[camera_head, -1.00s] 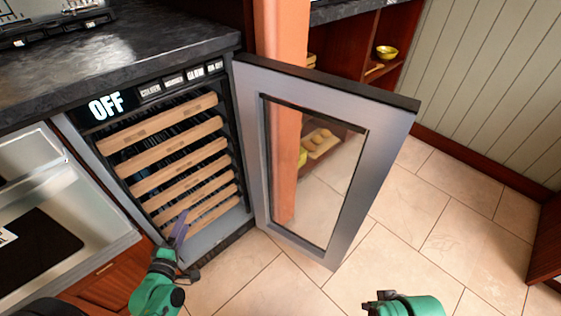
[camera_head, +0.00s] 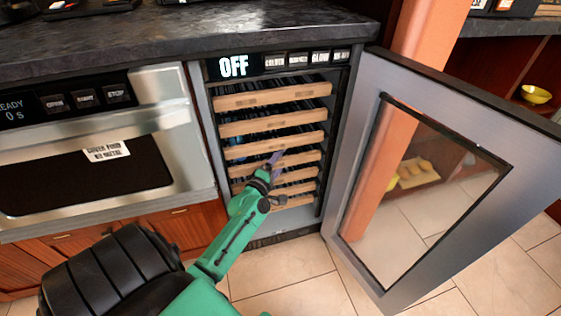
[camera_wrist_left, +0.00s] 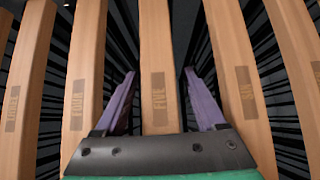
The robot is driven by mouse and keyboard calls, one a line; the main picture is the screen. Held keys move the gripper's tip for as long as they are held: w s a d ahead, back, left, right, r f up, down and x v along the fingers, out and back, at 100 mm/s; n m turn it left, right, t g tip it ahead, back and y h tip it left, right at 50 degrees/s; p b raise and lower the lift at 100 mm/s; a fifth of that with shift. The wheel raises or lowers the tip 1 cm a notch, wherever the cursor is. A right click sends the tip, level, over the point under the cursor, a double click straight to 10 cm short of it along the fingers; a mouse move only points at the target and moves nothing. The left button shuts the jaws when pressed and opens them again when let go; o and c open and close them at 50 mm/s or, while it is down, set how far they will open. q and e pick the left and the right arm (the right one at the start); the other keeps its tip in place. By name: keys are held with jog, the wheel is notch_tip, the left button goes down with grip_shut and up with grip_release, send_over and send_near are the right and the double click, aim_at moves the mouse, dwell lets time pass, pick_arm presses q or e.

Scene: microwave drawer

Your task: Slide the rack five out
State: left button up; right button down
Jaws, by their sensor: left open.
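The open cooler holds a stack of wooden-fronted racks (camera_head: 272,96). My left gripper (camera_head: 276,158) is at the lower racks in the head view, which hides part of their fronts. In the left wrist view, the rack front labelled FIVE (camera_wrist_left: 159,65) runs between the two purple fingers of my left gripper (camera_wrist_left: 160,88). The fingers are open, one on each side of it, with gaps visible at both sides. The racks labelled FOUR (camera_wrist_left: 84,70) and SIX (camera_wrist_left: 240,70) lie to either side. My right gripper is out of view.
The cooler's glass door (camera_head: 350,175) stands swung open on the right. A microwave drawer (camera_head: 175,145) is to the left, under a dark countertop (camera_head: 190,35). Tiled floor (camera_head: 300,295) lies in front.

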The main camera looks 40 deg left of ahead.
pick_arm(q)
grip_shut()
dwell(1.4)
